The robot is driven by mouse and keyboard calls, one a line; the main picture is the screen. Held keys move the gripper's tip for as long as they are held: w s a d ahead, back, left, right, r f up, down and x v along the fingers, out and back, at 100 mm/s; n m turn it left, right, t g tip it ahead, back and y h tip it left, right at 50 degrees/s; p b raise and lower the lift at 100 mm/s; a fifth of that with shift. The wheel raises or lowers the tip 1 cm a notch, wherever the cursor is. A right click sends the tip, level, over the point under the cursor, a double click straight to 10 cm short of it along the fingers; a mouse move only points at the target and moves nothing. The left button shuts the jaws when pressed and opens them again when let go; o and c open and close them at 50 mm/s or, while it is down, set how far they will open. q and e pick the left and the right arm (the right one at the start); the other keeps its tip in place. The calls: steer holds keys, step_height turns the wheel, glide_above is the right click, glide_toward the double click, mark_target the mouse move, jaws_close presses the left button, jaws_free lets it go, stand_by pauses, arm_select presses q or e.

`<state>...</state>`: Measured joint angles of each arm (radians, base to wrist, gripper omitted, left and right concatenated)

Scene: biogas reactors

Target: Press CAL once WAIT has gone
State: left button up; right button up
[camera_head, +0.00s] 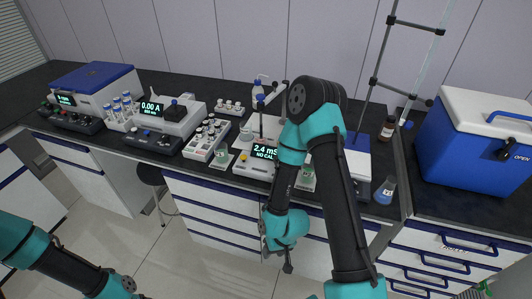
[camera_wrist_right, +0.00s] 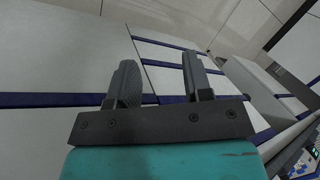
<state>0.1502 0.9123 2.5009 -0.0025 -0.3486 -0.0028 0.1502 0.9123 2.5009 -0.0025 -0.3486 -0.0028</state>
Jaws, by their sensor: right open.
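The conductivity meter (camera_head: 250,168) stands on the dark bench. Its display (camera_head: 264,152) reads "2.4 mS" with "NO CAL" beneath; I see no WAIT on it. A yellow button (camera_head: 243,157) sits left of the display. My right arm covers the meter's right side, and I cannot make out a button marked CAL. My right gripper (camera_wrist_right: 160,70) is open and empty in the wrist view, away from the meter, over the drawer fronts. In the head view it hangs below the bench edge (camera_head: 288,266). My left arm shows at lower left; its gripper is out of view.
Left of the meter are a vial rack (camera_head: 206,140), a device reading "0.00 A" (camera_head: 152,107) and a blue-lidded box (camera_head: 92,85). A flask (camera_head: 385,192), a brown bottle (camera_head: 387,130), a tall stand (camera_head: 374,84) and a blue cooler (camera_head: 470,150) are at right.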

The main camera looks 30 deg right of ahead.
jaws_close()
stand_by(1.4)
